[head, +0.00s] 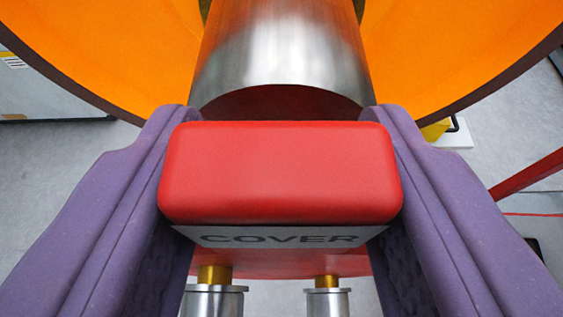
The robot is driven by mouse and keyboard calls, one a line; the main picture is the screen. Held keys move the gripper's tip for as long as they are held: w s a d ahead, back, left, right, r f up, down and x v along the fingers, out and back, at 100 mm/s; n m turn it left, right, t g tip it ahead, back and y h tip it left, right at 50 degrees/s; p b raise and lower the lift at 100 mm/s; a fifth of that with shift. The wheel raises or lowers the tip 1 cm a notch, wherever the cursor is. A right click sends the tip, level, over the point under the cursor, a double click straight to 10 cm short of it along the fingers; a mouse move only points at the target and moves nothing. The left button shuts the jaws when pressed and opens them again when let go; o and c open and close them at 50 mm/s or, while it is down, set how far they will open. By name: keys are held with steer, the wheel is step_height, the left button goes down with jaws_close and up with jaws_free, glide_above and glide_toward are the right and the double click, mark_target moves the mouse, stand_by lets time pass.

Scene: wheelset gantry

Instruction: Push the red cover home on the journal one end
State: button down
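The red cover (280,172) fills the middle of the head view, showing a rounded red block with a grey strip marked "COVER" below it. A curved red part shows under the strip. My gripper (281,116) has its two purple fingers against the left and right sides of the block and is shut on it. The bright steel journal (285,50) lies straight beyond the cover, roughly in line with it. A dark curved band shows between the journal's bright surface and the block. The cover hides the journal's end, so I cannot tell whether they touch.
The orange wheel (110,50) spreads behind the journal on both sides. Two silver cylinders with brass-coloured tops (214,290) stand at the bottom, below the cover. A red bar (530,173) and a yellow object (437,130) are at the right. Grey floor shows on both sides.

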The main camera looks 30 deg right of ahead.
mark_target(284, 150)
steer(key=shift+w+d, duration=0.55)
steer(key=shift+w, duration=0.25)
steer(key=shift+w+d, duration=0.55)
steer(key=shift+w, duration=0.2)
steer(key=shift+w+d, duration=0.5)
steer(key=shift+w, duration=0.25)
steer(key=shift+w+d, duration=0.5)
steer(key=shift+w, duration=0.2)
stand_by(0.5)
steer(key=shift+c, duration=1.8)
jaws_free()
steer(key=p+v, duration=0.2)
steer(key=v, duration=0.5)
steer(key=shift+a+r, duration=0.1)
steer(key=shift+r, duration=0.05)
steer(key=shift+s+a, duration=0.15)
steer(key=shift+s, duration=0.2)
